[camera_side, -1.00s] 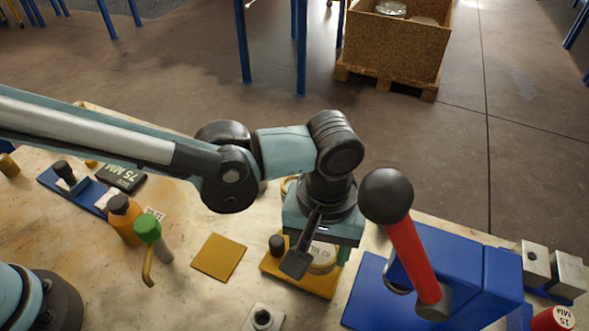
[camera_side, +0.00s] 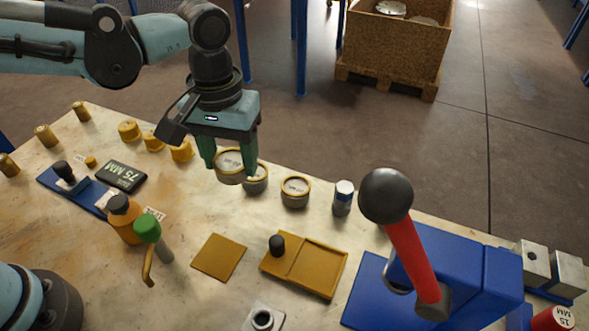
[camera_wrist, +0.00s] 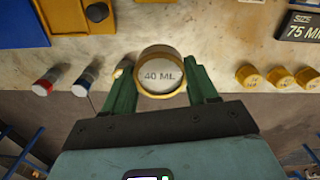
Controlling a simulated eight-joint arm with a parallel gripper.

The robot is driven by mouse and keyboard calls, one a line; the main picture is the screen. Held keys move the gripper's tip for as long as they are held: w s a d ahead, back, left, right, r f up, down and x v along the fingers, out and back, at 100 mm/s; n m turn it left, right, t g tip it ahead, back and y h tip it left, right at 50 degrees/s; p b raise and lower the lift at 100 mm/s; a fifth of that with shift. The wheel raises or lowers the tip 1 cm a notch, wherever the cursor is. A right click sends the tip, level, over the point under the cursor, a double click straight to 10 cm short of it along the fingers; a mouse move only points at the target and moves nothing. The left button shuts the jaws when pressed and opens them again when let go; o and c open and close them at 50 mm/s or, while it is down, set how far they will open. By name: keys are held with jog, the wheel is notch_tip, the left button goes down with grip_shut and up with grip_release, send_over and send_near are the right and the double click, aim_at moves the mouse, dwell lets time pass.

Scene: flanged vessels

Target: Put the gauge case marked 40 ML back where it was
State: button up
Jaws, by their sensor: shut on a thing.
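The gauge case marked 40 ML (camera_wrist: 161,76) is round and grey with a yellow rim and a pale face. My gripper (camera_wrist: 160,86) is shut on it, with green fingers on both sides. In the side view the case (camera_side: 229,166) hangs from my gripper (camera_side: 229,158), apparently above the bench towards its far edge. A second round case (camera_side: 256,180) sits just right of it, partly hidden. A third case (camera_side: 295,192) stands further right. The yellow tray (camera_side: 318,266) with a black knob has an empty recess.
A blue-capped cylinder (camera_side: 343,197) stands right of the cases. Several yellow knobs (camera_side: 130,130) stand to the left. A red lever with a black ball (camera_side: 386,196) rises over the blue fixture (camera_side: 460,275). Bare bench lies between the cases and tray.

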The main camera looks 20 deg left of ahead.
jog(key=shift+w+a+f, duration=0.1)
jog(key=shift+a, duration=0.55)
jog(key=shift+w+a+f, duration=0.1)
jog(key=shift+a, duration=0.5)
jog(key=w+a+f, duration=0.4)
jog(key=w+a, duration=0.1)
jog(key=w+a+f, duration=0.2)
jog(key=a, duration=0.1)
jog(key=shift+w+f, duration=0.15)
jog(key=shift+f, duration=0.15)
jog(key=shift+a+f, duration=0.1)
jog(key=shift+f, duration=1.95)
jog(key=shift+f, duration=0.1)
jog(key=o, duration=1.3)
